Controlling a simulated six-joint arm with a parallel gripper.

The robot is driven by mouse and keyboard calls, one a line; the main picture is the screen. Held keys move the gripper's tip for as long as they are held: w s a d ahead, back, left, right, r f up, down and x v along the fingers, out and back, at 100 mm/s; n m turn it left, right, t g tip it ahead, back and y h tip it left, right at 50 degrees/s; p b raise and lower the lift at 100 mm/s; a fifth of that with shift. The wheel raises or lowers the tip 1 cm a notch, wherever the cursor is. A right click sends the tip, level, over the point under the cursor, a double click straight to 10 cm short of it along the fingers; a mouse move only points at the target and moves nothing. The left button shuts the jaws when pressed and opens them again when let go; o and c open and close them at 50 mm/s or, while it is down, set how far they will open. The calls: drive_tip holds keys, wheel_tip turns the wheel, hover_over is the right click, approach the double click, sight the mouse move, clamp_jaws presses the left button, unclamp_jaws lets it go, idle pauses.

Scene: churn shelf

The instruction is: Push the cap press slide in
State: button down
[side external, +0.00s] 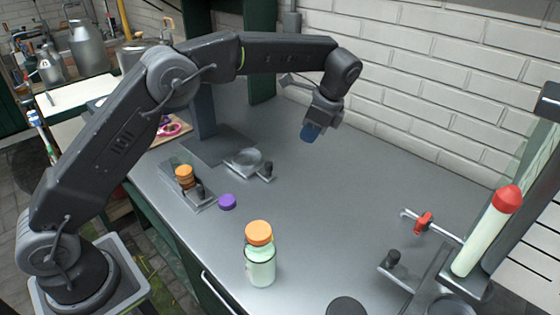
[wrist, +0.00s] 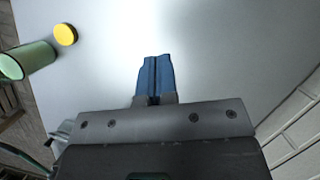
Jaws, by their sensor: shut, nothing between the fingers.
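My gripper (side external: 310,132) is in the air above the back of the grey bench, to the right of the dark upright column (side external: 205,100). Its blue fingers (wrist: 154,78) are shut together and empty. A metal slide with a round dish (side external: 243,160) and a dark knob (side external: 268,170) sits out from the column's base plate (side external: 218,146). A second knobbed metal slide (side external: 202,198) nearby carries orange caps (side external: 184,177). I cannot tell for certain which one is the cap press slide. My gripper touches neither.
A pale green bottle with an orange cap (side external: 260,258) stands at the front; a purple cap (side external: 227,201) lies behind it. A red-topped tube (side external: 488,232), a red valve (side external: 423,222) and another knobbed slide (side external: 396,270) are at right. The wrist view shows a yellow disc (wrist: 66,34). The bench middle is clear.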

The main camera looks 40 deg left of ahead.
drive_tip(key=x, duration=1)
drive_tip(key=shift+w+d+f, duration=0.1)
drive_tip(key=shift+w, duration=0.05)
drive_tip(key=a, duration=0.1)
drive_tip(key=s+a, duration=0.1)
drive_tip(key=a, duration=0.1)
drive_tip(key=shift+s+f, duration=0.2)
drive_tip(key=shift+f, duration=0.1)
drive_tip(key=shift+s+a, duration=0.2)
drive_tip(key=shift+a, duration=0.15)
hover_over(244, 156)
drive_tip(key=d, duration=0.1)
drive_tip(key=shift+w+d+f, duration=0.1)
drive_tip(key=shift+w+d, duration=0.1)
drive_tip(key=shift+w, duration=0.25)
drive_tip(key=shift+d, duration=0.1)
